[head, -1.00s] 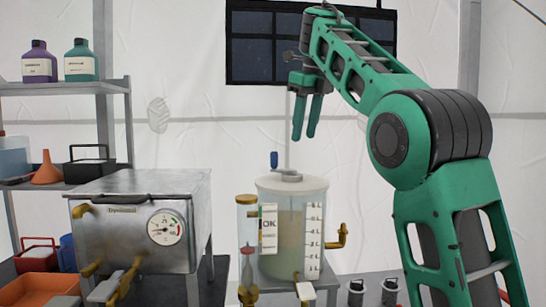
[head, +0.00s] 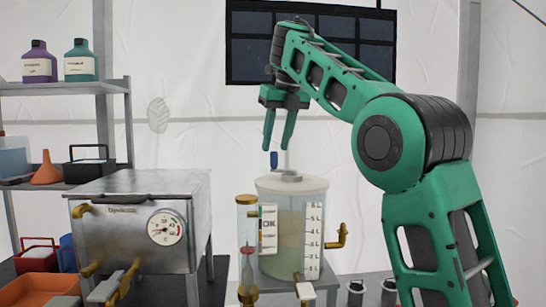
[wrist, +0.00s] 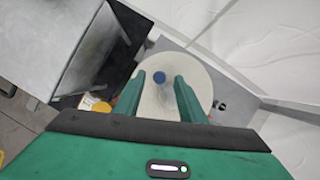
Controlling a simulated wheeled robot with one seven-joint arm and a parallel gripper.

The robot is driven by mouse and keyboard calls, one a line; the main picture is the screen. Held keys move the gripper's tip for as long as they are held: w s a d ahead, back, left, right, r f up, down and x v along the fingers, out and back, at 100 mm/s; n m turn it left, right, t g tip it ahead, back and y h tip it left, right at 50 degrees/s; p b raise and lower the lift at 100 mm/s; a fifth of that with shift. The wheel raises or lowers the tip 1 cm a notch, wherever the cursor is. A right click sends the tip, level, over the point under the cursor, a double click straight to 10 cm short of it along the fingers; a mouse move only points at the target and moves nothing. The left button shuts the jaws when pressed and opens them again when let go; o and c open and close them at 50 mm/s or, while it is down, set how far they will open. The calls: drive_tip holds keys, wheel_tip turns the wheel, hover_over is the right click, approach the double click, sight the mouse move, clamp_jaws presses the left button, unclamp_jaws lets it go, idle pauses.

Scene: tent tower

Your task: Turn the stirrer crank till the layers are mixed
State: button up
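The stirrer tank (head: 290,262) is a clear cylinder with a level scale and an "OK" label, standing right of the metal box. Its contents look greenish below and paler above; the layer edge is faint. The crank's blue knob (head: 273,160) stands upright above the lid (head: 300,184). My gripper (head: 278,149) points down, with its two green fingers apart and its tips just above the knob. In the wrist view the knob (wrist: 158,77) shows between the open fingers (wrist: 161,80). Nothing is held. The crank arm under the knob is hard to make out.
A metal box with a gauge (head: 140,222) stands close on the left. A thin tube with brass ends (head: 247,240) and a brass tap (head: 338,238) flank the tank. A shelf (head: 70,87) with bottles is at far left.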

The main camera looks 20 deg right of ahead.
sight(274, 152)
drive_tip(key=shift+x, duration=2)
clamp_jaws()
